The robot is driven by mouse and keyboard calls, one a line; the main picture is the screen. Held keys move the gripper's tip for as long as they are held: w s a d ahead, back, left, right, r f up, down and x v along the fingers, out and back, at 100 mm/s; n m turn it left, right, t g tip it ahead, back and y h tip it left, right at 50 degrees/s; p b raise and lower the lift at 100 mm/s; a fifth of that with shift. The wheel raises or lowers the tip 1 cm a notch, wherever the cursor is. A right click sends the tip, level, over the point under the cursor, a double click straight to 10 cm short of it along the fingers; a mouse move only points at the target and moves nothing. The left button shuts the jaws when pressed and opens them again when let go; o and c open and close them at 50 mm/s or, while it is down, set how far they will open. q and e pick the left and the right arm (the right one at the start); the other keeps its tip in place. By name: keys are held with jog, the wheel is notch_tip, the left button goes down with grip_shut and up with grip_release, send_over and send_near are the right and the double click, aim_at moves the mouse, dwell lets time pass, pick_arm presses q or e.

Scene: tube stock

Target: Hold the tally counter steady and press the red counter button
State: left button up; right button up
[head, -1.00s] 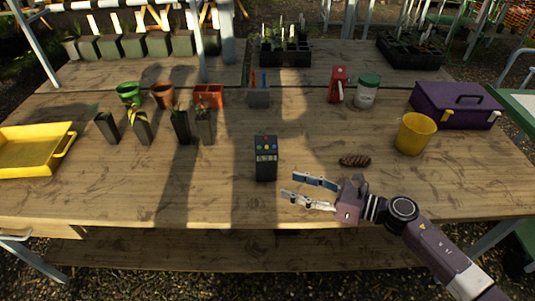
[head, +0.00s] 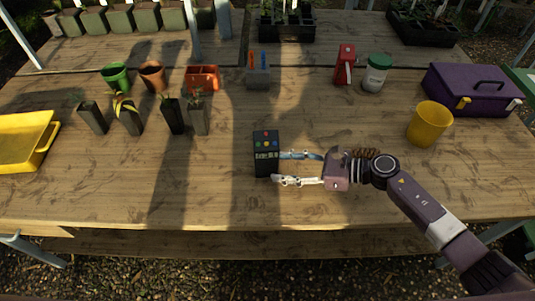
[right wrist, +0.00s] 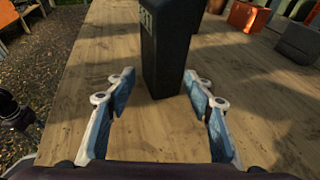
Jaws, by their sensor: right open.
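The tally counter (head: 266,163) is a dark upright box on the wooden table, with a small display near the top of its front. Several coloured buttons, one of them the red button (head: 266,133), sit on its sloped top. My right gripper (head: 279,167) is open beside the counter's right side, fingertips close to it. In the right wrist view the counter's lower body (right wrist: 168,55) stands ahead, between and just beyond the spread fingers (right wrist: 157,83). Whether the fingers touch it I cannot tell. The buttons are out of the right wrist view. My left gripper is not in view.
A brown object (head: 365,152) lies partly hidden behind my right wrist. A yellow cup (head: 429,124) and purple toolbox (head: 472,90) stand at right. Several plant pots (head: 92,117) and a yellow tray (head: 22,140) are at left. The table (head: 150,185) in front of the counter is clear.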

aim_at(270, 166)
jog(key=b+x, duration=0.2)
jog(key=x, duration=0.2)
jog(key=shift+w+a+f, duration=0.1)
jog(key=shift+a, duration=0.1)
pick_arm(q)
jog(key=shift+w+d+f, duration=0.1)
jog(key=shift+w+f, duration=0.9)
pick_arm(e)
jog(key=c, duration=0.8)
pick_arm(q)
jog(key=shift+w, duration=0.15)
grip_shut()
